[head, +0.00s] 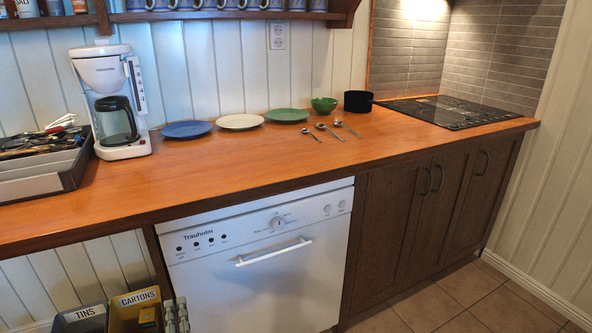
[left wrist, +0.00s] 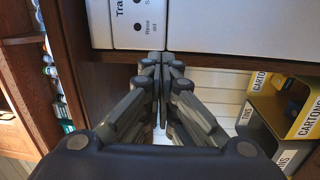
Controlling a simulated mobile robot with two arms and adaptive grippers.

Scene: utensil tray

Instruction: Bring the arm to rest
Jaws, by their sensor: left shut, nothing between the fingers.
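My left gripper (head: 175,302) shows at the bottom edge of the head view, low in front of the dishwasher and just right of the bins. In the left wrist view its two grey fingers (left wrist: 162,62) are together with nothing between them. It is apart from the counter and its objects. The rest of the left arm is out of the head view. My right gripper is in neither view.
The wooden counter (head: 250,165) holds a utensil tray (head: 70,172), coffee maker (head: 122,140), plates, green bowl (head: 324,105), several spoons, black pot (head: 358,101) and hob (head: 452,112). Below are the white dishwasher (head: 260,262) and TINS (head: 80,318) and CARTONS (head: 136,299) bins. Floor at right is clear.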

